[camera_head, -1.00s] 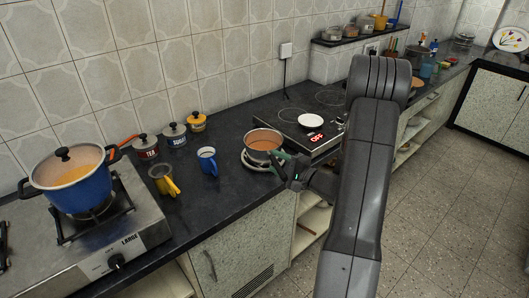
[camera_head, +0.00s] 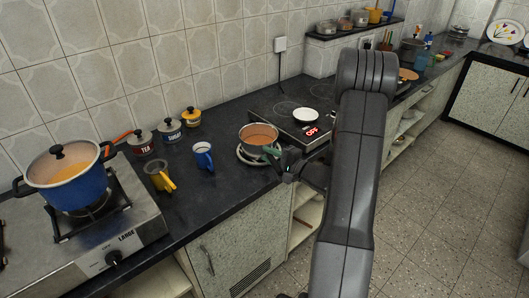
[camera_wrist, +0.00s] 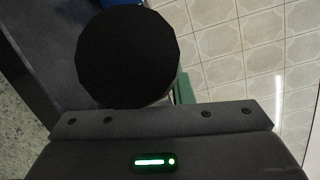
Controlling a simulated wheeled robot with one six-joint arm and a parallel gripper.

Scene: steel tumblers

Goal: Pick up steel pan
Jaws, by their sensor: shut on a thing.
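The steel pan (camera_head: 259,136) is a small round metal pan with orange-brown contents. It stands upright over a light plate (camera_head: 240,157) on the dark counter, near the cooktop. I cannot tell whether it touches the plate. My gripper (camera_head: 271,154), with green fingers, is at the pan's right front side and is shut on the pan. The fingers partly cover that side, and the exact grip point is hidden. In the wrist view a large dark round shape fills the upper left; I cannot tell which part it is. A green finger edge (camera_wrist: 185,88) shows beside it.
A blue mug (camera_head: 203,155) and a yellow-handled cup (camera_head: 159,176) stand left of the pan. Several lidded jars (camera_head: 171,130) line the wall. A blue pot (camera_head: 72,184) sits on the left stove.

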